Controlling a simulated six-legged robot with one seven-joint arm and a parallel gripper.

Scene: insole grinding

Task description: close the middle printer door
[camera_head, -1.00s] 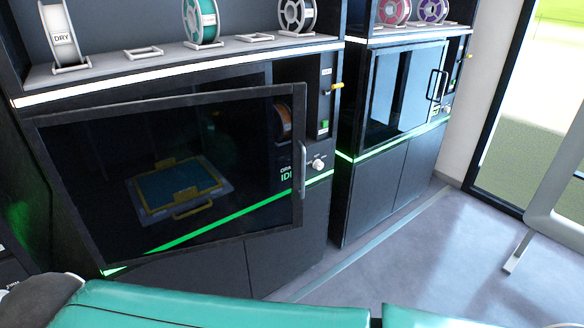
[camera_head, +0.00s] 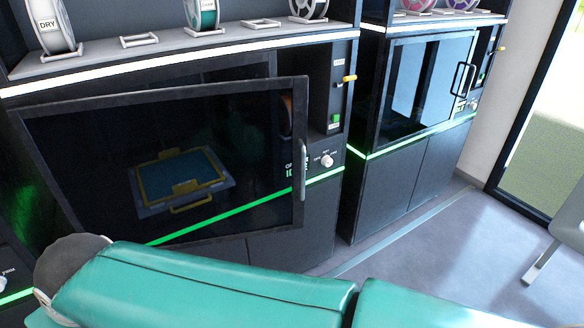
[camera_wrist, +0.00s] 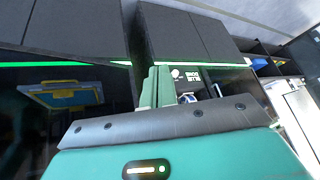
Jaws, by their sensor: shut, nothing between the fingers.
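The middle printer door (camera_head: 105,205) is a dark glass panel in a grey frame. It stands ajar, swung out from the printer (camera_head: 318,110) on its right side. Its upright grey handle (camera_head: 301,170) is at the right edge. Through the glass a blue plate with yellow edging (camera_head: 182,178) shows; it also appears at left in the wrist view (camera_wrist: 65,93). My gripper (camera_wrist: 157,72) shows in the wrist view as two green fingers together, empty, in front of the printer. I cannot tell whether they touch the door. The head view shows only my teal arm below the door.
A second printer with a closed-looking glass door (camera_head: 425,85) stands to the right. Filament spools, such as a teal one (camera_head: 201,12), sit on the shelf above. Grey floor (camera_head: 410,255) is open at the right. A pale stand (camera_head: 565,240) is at the far right.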

